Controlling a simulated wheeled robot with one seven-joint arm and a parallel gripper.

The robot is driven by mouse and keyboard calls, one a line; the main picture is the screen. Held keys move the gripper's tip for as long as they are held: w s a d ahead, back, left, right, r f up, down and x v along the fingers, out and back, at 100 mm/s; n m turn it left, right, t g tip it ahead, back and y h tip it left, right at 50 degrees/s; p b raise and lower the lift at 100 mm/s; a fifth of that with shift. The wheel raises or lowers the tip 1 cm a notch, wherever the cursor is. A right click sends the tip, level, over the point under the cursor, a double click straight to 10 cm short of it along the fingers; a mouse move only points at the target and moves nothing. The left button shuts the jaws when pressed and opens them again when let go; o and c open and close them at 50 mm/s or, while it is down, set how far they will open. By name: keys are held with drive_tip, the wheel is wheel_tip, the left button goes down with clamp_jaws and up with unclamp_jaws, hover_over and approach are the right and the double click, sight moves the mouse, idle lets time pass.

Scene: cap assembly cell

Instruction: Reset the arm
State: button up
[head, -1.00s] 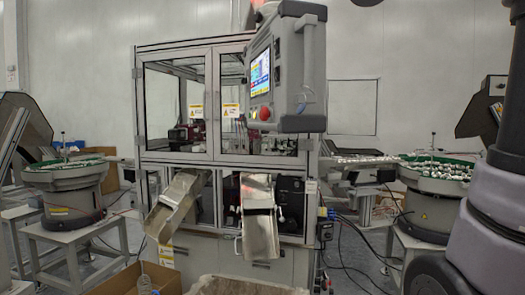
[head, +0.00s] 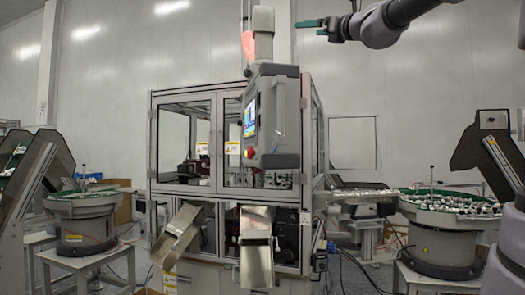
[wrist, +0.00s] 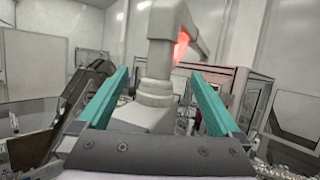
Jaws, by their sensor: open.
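My gripper (head: 318,27) is high at the upper right in the head view, raised against the white wall and pointing left. In the wrist view its two green fingers (wrist: 154,98) stand wide apart with nothing between them. Part of my arm (head: 385,22) shows behind it. Beyond the fingers, the wrist view shows a grey support arm with a red light (wrist: 181,46). The gripper is clear of the machine below.
A framed glass machine (head: 183,145) stands in the middle, with a control panel (head: 272,115) hanging in front and two metal chutes (head: 256,246) below. Bowl feeders stand at the left (head: 85,222) and right (head: 440,245). The wall space above is clear.

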drive_tip(key=s+f+n+g+h, duration=0.1)
drive_tip(key=s+f+n+g, duration=0.2)
drive_tip(key=f, duration=0.5)
drive_tip(key=s+a+f+n+g+h, duration=0.1)
drive_tip(key=s+f+n, duration=0.1)
drive_tip(key=f+n, duration=0.4)
drive_tip(key=s+f+n+g+h, duration=0.1)
drive_tip(key=s+f+n+g, duration=0.15)
drive_tip(key=f, duration=0.65)
drive_tip(key=s+d+f+n+g+h, duration=0.1)
drive_tip(key=s+d+f+n+h, duration=0.1)
drive_tip(key=f, duration=0.6)
drive_tip(key=s+d+f+n+g+h, duration=0.2)
drive_tip(key=s+d+f+n+h, duration=0.1)
drive_tip(key=s+f+n, duration=0.3)
drive_tip(key=s+d+f+n+g+h, duration=0.1)
drive_tip(key=s+d+f+n, duration=0.3)
drive_tip(key=f, duration=0.7)
drive_tip(key=s+h, duration=0.1)
drive_tip(key=s, duration=0.1)
drive_tip(key=shift+s+d+n+g+h, duration=0.35)
drive_tip(key=shift+d+h, duration=0.05)
